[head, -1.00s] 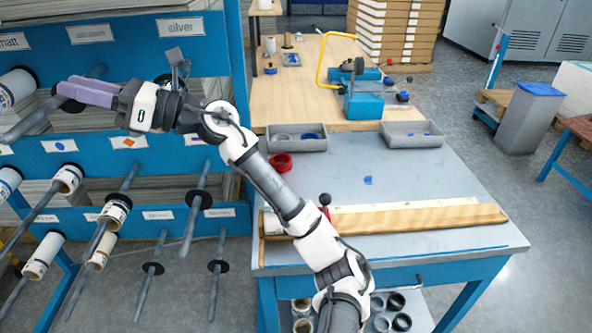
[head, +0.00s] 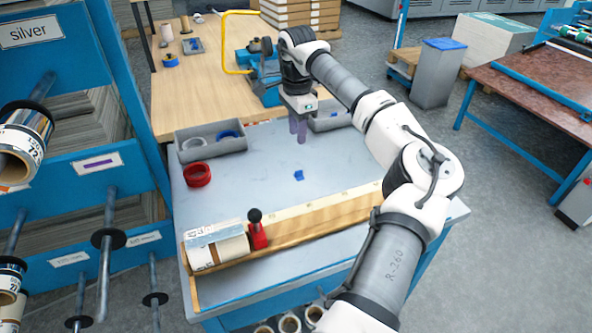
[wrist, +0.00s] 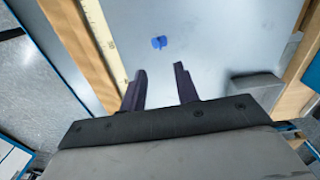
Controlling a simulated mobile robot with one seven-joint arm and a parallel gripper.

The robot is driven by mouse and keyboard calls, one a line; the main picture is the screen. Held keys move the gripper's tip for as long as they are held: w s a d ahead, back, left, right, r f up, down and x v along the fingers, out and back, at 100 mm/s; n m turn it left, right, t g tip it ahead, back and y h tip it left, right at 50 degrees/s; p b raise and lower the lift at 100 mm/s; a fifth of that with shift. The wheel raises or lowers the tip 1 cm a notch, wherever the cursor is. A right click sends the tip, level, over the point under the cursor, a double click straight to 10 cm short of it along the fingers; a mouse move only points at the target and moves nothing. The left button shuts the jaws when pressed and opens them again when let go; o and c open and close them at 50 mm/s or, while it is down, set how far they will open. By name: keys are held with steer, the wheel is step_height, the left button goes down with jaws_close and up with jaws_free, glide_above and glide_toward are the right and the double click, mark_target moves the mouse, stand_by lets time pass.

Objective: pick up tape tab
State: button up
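The tape tab, a small blue piece (head: 299,175), lies flat on the grey tabletop (head: 260,160). In the wrist view the blue tab (wrist: 159,42) lies beyond my fingertips, roughly in line with the gap between them. My gripper (head: 298,138) points down above the far part of the tabletop, behind the tab in the head view. Its two purple fingers are apart and empty in the wrist view (wrist: 158,68).
A wooden rail (head: 300,225) with a roll (head: 217,246) and a red-based knob (head: 257,235) runs along the near edge. A red tape ring (head: 197,174) and a grey tray (head: 208,142) are at left. Another grey tray (head: 330,120) sits beside my gripper.

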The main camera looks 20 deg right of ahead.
steer(key=p, duration=0.1)
glide_above(299, 173)
steer(key=f, duration=0.7)
steer(key=shift+w+a, duration=0.2)
steer(key=shift+d+f+p, duration=0.2)
steer(key=shift+f+p, duration=0.4)
steer(key=shift+f, duration=0.8)
steer(key=shift+d+f+p, duration=0.2)
steer(key=shift+f+p, duration=0.35)
steer(key=shift+f, duration=0.8)
jaws_close()
